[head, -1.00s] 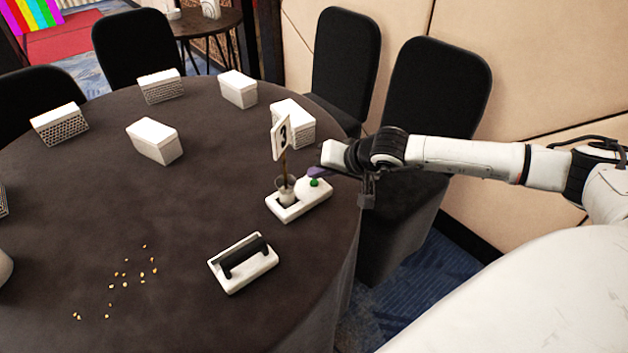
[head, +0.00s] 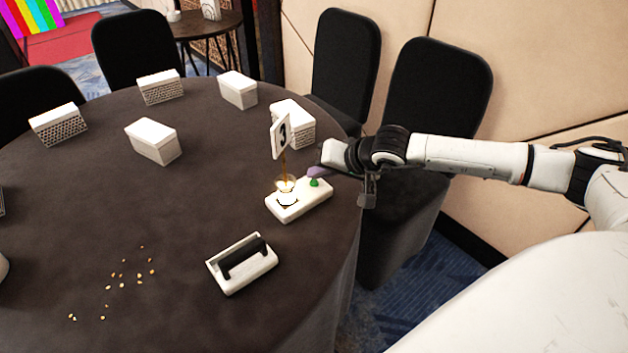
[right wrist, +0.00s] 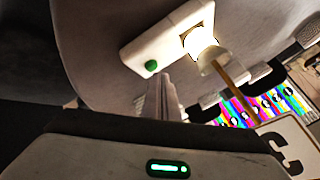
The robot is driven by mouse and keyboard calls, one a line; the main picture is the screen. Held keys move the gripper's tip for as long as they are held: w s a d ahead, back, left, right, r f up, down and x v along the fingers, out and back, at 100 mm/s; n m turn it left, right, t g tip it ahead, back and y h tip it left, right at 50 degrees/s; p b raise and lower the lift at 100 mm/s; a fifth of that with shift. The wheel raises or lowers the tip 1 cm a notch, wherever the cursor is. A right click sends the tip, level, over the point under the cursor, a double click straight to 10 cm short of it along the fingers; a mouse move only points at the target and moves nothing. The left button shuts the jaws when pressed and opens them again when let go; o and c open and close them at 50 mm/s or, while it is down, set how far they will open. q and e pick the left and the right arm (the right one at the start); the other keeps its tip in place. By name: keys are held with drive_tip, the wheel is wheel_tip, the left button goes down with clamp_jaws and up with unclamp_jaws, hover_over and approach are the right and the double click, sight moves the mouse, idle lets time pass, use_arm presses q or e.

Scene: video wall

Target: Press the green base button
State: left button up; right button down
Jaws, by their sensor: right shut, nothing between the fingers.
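The green button (head: 314,182) is on the right end of a white base (head: 300,205) near the table's right edge. A lit glass lamp (head: 287,190) sits at the base's left end, glowing warm, with a stem carrying a number 3 card (head: 281,136). My right gripper (head: 318,172) is shut and empty, its purple-grey tips right by the button; contact cannot be told. In the right wrist view the green button (right wrist: 151,65) lies just beyond the shut fingertips (right wrist: 163,80), and the lamp (right wrist: 199,42) glows on the base. My left gripper is out of view.
A white holder with a black roller handle (head: 243,262) lies in front of the base. Crumbs (head: 125,275) are scattered at the left front. Several white boxes (head: 153,141) stand on the dark round table (head: 60,220). Black chairs (head: 440,90) surround it.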

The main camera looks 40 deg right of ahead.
wheel_tip(320, 180, up, 6)
drive_tip(key=p, duration=0.2)
drive_tip(key=shift+p, duration=0.4)
idle(0.7)
